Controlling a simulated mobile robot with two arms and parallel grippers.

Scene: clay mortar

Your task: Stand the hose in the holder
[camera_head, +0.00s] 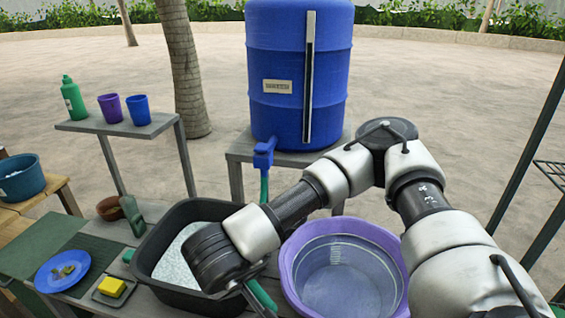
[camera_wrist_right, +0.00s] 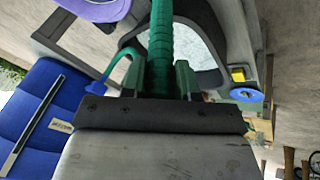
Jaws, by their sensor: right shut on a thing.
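The green hose (camera_head: 264,187) hangs from the tap (camera_head: 264,152) of the blue water barrel (camera_head: 284,95). Its lower stretch shows again beside my right gripper (camera_head: 252,290), between the black basin and the purple tub. In the right wrist view the ribbed hose (camera_wrist_right: 160,40) lies between the two fingers of the gripper (camera_wrist_right: 158,75), which is shut on it. The hose's free end is not clearly visible. I cannot make out for certain which thing is the holder; a dark green upright piece (camera_head: 132,216) stands left of the basin. My left gripper is not in view.
The black basin (camera_head: 152,235) with pale contents sits under my forearm. The purple tub (camera_head: 393,240) is to its right. A blue plate (camera_head: 50,280), yellow sponge (camera_head: 112,287) and brown bowl (camera_head: 110,208) lie left. A shelf (camera_head: 112,128) holds a bottle and two cups.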

